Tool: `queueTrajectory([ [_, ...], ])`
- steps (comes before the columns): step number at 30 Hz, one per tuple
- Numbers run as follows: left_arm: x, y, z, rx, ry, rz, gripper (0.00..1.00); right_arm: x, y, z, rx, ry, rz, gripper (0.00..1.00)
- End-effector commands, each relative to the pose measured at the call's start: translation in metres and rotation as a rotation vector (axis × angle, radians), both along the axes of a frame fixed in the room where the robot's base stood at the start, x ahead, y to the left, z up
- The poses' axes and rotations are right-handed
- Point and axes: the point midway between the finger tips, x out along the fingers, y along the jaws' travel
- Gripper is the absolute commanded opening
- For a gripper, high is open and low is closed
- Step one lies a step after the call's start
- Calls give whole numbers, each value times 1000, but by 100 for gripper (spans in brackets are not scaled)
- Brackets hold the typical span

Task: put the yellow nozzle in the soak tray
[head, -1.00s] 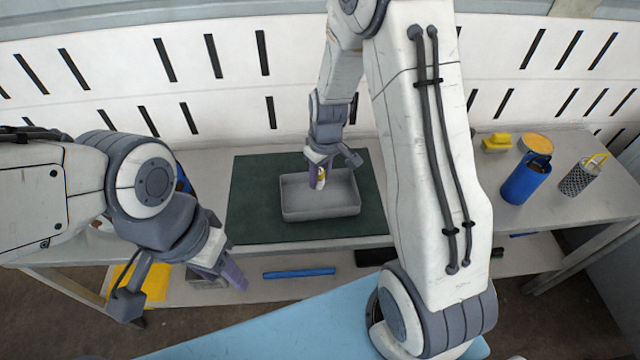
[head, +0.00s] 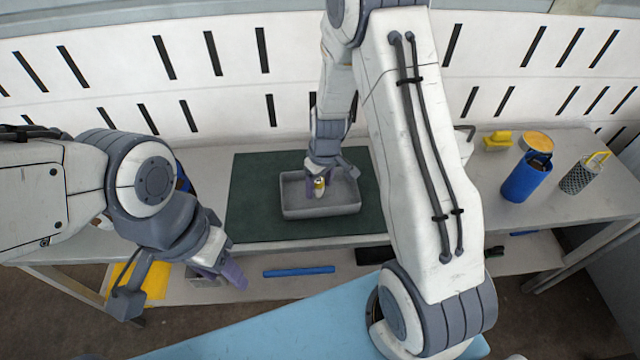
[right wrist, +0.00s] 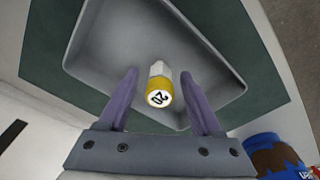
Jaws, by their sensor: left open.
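In the right wrist view the nozzle (right wrist: 160,85) is between the purple fingers of my right gripper (right wrist: 160,80), with a gap on both sides. My right gripper (head: 318,190) reaches down into the tray and is open. My left gripper (head: 222,273) is open and empty, in front of the table edge, left of the tray.
The tray sits on a dark green mat (head: 255,195). A blue and brown object (right wrist: 278,158) shows in the right wrist view.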

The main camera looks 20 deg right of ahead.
Motion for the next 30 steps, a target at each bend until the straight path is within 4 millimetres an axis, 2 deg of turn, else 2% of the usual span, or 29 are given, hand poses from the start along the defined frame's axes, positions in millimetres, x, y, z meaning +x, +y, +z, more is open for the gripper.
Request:
queueTrajectory([
  [8,0,0,5,0,0,0,50,0,0,8,0,-2,0,66],
  [21,0,0,5,0,0,0,50,-9,-4,96,0,-5,0,66],
  [27,0,0,6,0,0,0,50,-13,-5,119,-1,-1,0,66],
  [30,0,0,6,0,0,0,50,-19,7,129,2,0,14,66],
])
